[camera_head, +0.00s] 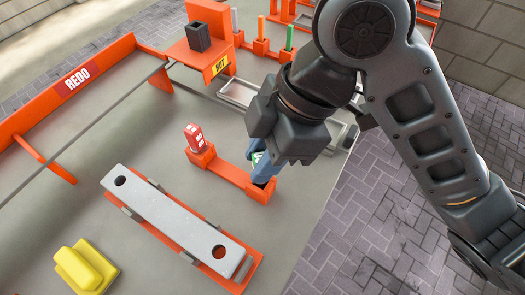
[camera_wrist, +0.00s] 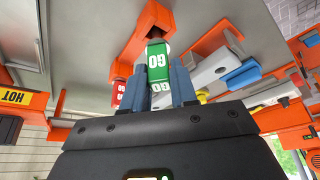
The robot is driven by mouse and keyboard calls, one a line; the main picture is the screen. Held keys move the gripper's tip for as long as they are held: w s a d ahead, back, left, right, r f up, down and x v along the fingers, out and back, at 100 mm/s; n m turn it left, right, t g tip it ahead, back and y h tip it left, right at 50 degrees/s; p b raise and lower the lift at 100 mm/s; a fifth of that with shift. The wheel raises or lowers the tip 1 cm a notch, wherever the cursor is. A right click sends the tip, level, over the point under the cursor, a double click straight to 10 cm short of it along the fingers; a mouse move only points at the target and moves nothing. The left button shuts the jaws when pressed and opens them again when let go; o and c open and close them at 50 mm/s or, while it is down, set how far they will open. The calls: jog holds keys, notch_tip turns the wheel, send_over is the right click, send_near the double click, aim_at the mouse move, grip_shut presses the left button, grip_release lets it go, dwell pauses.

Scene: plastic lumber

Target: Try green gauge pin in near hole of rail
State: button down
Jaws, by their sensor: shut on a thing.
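My gripper (camera_head: 266,168) is shut on the green gauge pin, at the right end of a small orange holder (camera_head: 229,174). In the wrist view the pin's green head (camera_wrist: 158,62), marked GO, sits between the blue fingers (camera_wrist: 159,84). The pin's lower end is hidden, so I cannot tell how deep it sits in the holder. The pale grey rail (camera_head: 170,216) lies in front and to the left, with a near hole (camera_head: 219,252) and a far hole (camera_head: 120,181). Both holes look empty.
A red gauge pin (camera_head: 195,138) stands at the holder's left end. A yellow block (camera_head: 85,268) lies at the lower left. A REDO bay (camera_head: 77,79), an orange HOT stand (camera_head: 210,50) and metal trays (camera_head: 238,92) are farther back. Bare table lies between holder and rail.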

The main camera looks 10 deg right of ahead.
jog(key=shift+f+b, duration=1.05)
jog(key=shift+f, duration=0.1)
dwell(0.6)
dwell(1.1)
jog(key=c, duration=0.8)
grip_release()
jog(key=p+v, duration=0.1)
jog(key=v, duration=0.6)
jog(key=shift+r, duration=0.4)
jog(key=shift+d, duration=0.15)
